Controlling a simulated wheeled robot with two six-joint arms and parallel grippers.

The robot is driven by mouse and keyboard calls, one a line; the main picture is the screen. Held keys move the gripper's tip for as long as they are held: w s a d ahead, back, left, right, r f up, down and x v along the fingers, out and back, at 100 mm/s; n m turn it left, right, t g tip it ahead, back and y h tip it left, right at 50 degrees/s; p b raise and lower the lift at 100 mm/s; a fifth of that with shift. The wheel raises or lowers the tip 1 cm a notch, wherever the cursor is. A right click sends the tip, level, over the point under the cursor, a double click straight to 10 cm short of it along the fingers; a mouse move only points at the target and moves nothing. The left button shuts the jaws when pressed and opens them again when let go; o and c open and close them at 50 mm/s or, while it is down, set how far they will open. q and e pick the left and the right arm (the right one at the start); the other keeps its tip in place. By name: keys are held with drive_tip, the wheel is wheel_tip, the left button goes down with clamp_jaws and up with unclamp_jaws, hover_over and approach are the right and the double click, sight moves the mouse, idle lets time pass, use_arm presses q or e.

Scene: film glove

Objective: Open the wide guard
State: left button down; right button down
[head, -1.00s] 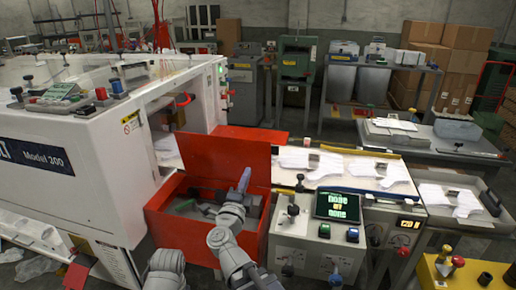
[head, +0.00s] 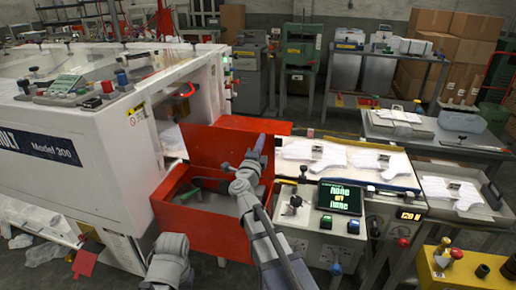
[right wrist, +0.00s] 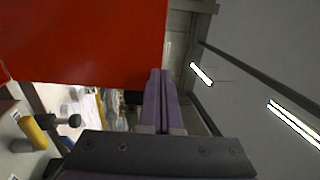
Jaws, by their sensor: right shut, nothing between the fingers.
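The wide red guard panel (head: 215,147) stands upright at the back of an open-topped red box (head: 200,228), right of the white machine. The box's inside shows from above, with grey and green parts in it. My right gripper (head: 259,146) is in front of the panel's right part, fingers pointing up. In the right wrist view, the purple fingers (right wrist: 160,100) are together and empty, and a red panel (right wrist: 85,40) fills the upper left, close beside them. I cannot tell whether they touch it.
The white machine (head: 60,145) stands at the left. A control post with a green-lettered screen (head: 340,198) is close right of the box. White glove-shaped sheets (head: 310,152) lie on a conveyor behind it. A yellow button box (head: 470,265) is at lower right.

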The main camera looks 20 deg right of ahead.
drive_tip(key=shift+w+d+r, duration=0.1)
drive_tip(key=shift+w+d, duration=0.2)
drive_tip(key=shift+w, duration=0.1)
use_arm(q)
drive_tip(key=shift+r+p, duration=0.7)
use_arm(e)
drive_tip(key=x, duration=0.7)
drive_tip(key=shift+w, duration=0.1)
